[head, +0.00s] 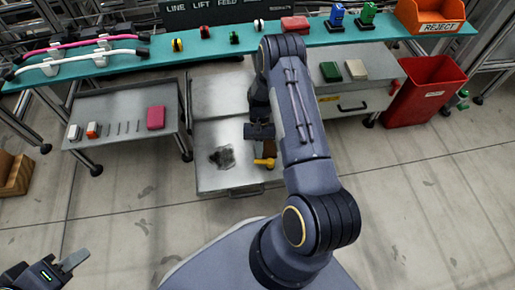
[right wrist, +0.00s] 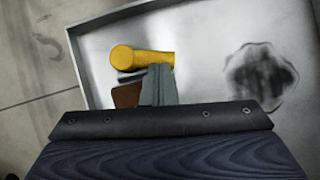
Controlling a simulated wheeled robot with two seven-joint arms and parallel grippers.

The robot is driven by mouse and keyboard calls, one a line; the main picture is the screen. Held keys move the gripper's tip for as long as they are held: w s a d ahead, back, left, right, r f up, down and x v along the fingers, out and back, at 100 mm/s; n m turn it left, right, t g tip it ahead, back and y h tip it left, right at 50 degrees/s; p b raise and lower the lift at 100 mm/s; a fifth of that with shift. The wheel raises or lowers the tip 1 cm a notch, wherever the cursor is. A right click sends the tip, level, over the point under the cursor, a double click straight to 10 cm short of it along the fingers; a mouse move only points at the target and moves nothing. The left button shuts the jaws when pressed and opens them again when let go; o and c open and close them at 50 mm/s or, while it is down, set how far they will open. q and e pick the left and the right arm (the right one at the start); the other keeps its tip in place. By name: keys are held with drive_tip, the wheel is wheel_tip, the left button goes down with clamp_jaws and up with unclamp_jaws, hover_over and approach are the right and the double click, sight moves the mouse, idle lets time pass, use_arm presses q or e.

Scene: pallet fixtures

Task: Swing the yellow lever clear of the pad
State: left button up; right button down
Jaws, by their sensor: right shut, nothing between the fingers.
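The yellow lever (head: 264,162) is on the grey metal fixture plate (head: 225,181), to the right of a dark blotchy patch (head: 222,157) that may be the pad. In the right wrist view the lever (right wrist: 145,57) has a round end at left, and the patch (right wrist: 260,77) lies apart to its right. My right gripper (right wrist: 159,84) is shut and empty; its fingertips are right beside the lever, and contact cannot be told. A brown piece (right wrist: 127,95) is partly hidden beside the fingers. My left gripper (head: 70,264) is at the lower left, far from the fixture.
A grey table (head: 125,105) with small parts stands at left. Behind runs a teal shelf (head: 210,44) with several coloured items. A grey cabinet (head: 345,103) and a red bin (head: 424,90) stand at right. A raised rim (right wrist: 82,62) edges the plate. Floor in front is clear.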

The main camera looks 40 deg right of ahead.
drive_tip(key=shift+s+a+n+g+h, duration=0.2)
drive_tip(key=shift+a+n+h, duration=0.1)
drive_tip(key=shift+n, duration=0.35)
drive_tip(key=shift+s+a+n+g+h, duration=0.1)
drive_tip(key=shift+a+n+g+h, duration=0.15)
drive_tip(key=shift+n, duration=0.4)
drive_tip(key=shift+w+r, duration=0.15)
drive_tip(key=w+d+b, duration=0.1)
drive_tip(key=w+b, duration=0.1)
drive_tip(key=w, duration=0.1)
drive_tip(key=w+d+b, duration=0.1)
drive_tip(key=w+b, duration=0.2)
drive_tip(key=w+d+b, duration=0.1)
drive_tip(key=w+b, duration=0.1)
drive_tip(key=w, duration=0.1)
drive_tip(key=shift+d+b, duration=0.3)
drive_tip(key=shift+d, duration=0.05)
drive_tip(key=shift+w+d+r+p, duration=0.2)
drive_tip(key=shift+w+r+p, duration=0.05)
drive_tip(key=shift+w+p, duration=0.2)
drive_tip(key=shift+w+d+r, duration=0.1)
drive_tip(key=shift+w+d, duration=0.2)
drive_tip(key=shift+w, duration=0.5)
